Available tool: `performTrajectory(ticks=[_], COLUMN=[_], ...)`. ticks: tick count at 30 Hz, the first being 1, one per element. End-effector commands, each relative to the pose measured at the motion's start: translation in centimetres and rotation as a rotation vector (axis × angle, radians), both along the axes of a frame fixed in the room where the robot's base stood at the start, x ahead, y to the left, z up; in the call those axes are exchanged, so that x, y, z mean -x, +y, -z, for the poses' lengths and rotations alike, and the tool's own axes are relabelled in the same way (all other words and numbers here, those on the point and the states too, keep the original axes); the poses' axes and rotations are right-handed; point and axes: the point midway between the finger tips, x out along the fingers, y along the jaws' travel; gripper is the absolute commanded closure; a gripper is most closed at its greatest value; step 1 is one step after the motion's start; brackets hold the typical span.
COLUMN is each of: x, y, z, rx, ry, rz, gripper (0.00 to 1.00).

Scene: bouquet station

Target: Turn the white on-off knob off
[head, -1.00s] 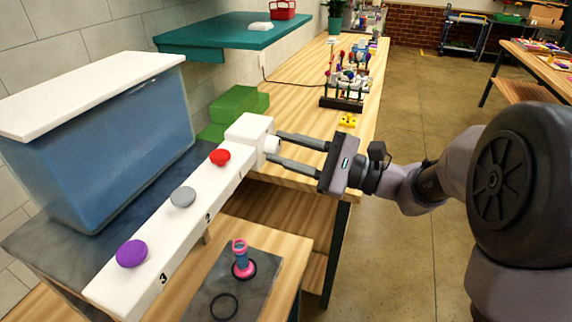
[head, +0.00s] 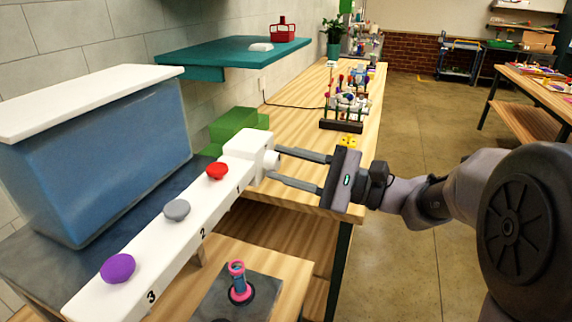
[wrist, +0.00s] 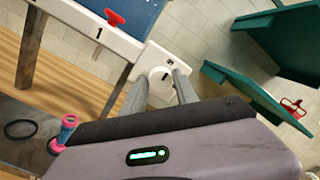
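The white on-off knob (head: 271,160) sits on the end face of the white control bar (head: 246,147), nearest my gripper. In the wrist view the knob (wrist: 160,74) is round and pale, with a dark mark on its face. My gripper (head: 273,163) points at that end face with its two long fingers apart. The fingertips are at either side of the knob, close to it. I cannot tell whether they touch it. In the wrist view the fingers (wrist: 162,84) show the knob between their tips.
Red (head: 217,171), grey (head: 177,210) and purple (head: 118,268) knobs lie along the bar, by numbers 1 to 3. A blue tank (head: 100,150) stands behind it. A pink-and-blue piece (head: 239,284) stands below. A teal shelf (head: 235,55) hangs above. Floor to the right is open.

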Motion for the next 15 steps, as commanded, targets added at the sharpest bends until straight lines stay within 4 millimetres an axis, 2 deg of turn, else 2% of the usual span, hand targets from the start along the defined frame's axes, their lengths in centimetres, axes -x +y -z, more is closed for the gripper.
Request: performTrajectory(ticks=[1, 3, 15], x=[-0.01, -0.01, 0.01], y=[0.00, 0.00, -0.03], z=[-0.01, -0.01, 0.00], rx=[0.000, 0.000, 0.000], ry=[0.000, 0.000, 0.001], rz=[0.000, 0.000, 0.000], gripper=[0.53, 0.45, 0.45])
